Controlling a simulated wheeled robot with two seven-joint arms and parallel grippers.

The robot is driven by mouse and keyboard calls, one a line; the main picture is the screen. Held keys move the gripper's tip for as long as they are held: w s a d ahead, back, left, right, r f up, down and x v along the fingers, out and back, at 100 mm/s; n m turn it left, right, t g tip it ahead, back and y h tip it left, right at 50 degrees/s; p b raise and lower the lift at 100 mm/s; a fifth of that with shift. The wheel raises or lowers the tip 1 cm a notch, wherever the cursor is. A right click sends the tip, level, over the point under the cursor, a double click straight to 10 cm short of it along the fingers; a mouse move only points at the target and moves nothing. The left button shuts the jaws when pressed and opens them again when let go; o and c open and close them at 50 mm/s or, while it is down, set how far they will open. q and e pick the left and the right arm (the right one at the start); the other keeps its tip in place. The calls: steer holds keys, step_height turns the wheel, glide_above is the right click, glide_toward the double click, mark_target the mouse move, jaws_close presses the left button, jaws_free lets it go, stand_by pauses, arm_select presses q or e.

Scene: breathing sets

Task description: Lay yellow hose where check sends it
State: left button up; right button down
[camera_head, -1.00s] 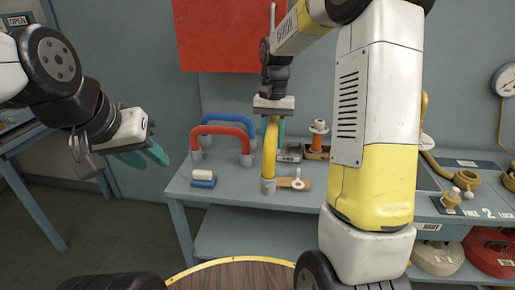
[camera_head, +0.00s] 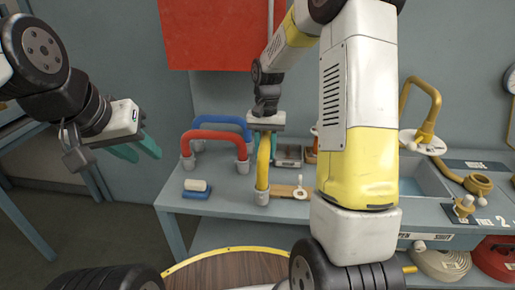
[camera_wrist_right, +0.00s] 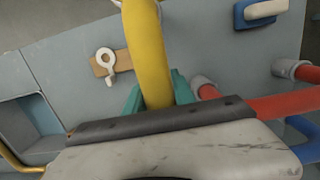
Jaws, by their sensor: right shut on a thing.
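The yellow hose (camera_head: 263,165) is a bent tube with a grey end cuff, at the left part of the grey-blue bench (camera_head: 228,200). My right gripper (camera_head: 265,132) points down and is shut on it near its top. In the right wrist view the yellow hose (camera_wrist_right: 148,50) runs between the teal fingers. I cannot tell whether its cuff touches the bench. A red hose (camera_head: 215,134) and a blue hose (camera_head: 222,120) arch on the bench just left of it. My left gripper (camera_head: 138,150) hangs empty left of the bench, its teal fingers apart.
A blue-and-white block (camera_head: 196,188) lies at the bench's front left. A wooden piece with a white ring fitting (camera_head: 300,192) lies right of the yellow hose. A sink, brass tap (camera_head: 433,110) and brass fittings (camera_head: 478,183) are at right. My right arm hides the bench's middle.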

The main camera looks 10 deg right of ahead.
steer(key=shift+f, duration=1.2)
steer(key=shift+f, duration=0.1)
steer(key=c, duration=1.1)
jaws_free()
steer(key=shift+o, duration=0.2)
